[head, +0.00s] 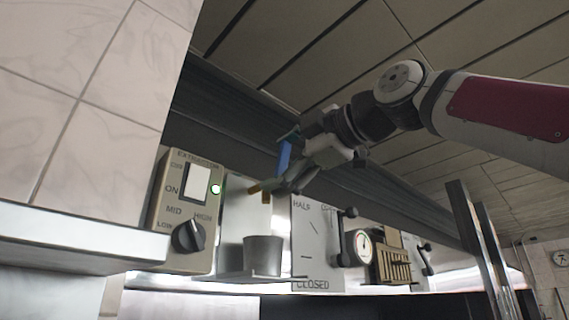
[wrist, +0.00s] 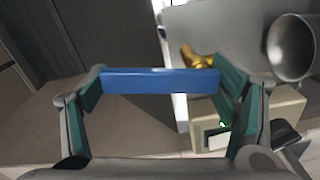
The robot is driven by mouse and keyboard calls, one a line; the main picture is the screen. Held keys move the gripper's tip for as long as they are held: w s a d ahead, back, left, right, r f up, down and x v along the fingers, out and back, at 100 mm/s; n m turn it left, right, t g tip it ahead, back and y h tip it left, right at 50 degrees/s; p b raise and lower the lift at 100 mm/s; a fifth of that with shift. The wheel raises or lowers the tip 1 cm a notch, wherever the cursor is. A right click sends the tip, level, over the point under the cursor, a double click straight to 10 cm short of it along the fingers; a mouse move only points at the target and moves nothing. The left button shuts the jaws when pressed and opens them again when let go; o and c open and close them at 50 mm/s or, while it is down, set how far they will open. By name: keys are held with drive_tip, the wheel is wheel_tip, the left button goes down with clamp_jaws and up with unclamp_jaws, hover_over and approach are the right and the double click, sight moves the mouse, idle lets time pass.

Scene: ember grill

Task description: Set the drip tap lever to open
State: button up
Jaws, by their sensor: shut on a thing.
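The drip tap (head: 262,188) is a small brass spout on a pale back plate. It also shows in the wrist view (wrist: 197,60). Its blue lever (head: 284,157) stands roughly upright above the spout in the head view. In the wrist view the lever (wrist: 158,81) is a long blue bar lying across between my two fingers. My gripper (head: 291,150) is shut on the lever, with a green-padded finger (wrist: 160,88) at each end of the bar. The joint between lever and spout is hidden by my gripper.
A grey cup (head: 263,255) stands on a small shelf below the spout. A beige extraction panel (head: 187,212) with switch and knob is to the left. Right are a HALF/CLOSED plate (head: 318,245) with a black-knobbed lever (head: 346,235), and a gauge (head: 363,246). A dark hood (head: 230,120) runs behind.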

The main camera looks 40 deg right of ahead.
drive_tip(key=shift+a+n, duration=0.1)
drive_tip(key=shift+n, duration=0.2)
drive_tip(key=o, duration=1.7)
drive_tip(key=shift+w, duration=0.1)
drive_tip(key=s, duration=1.2)
drive_tip(key=shift+d, duration=0.2)
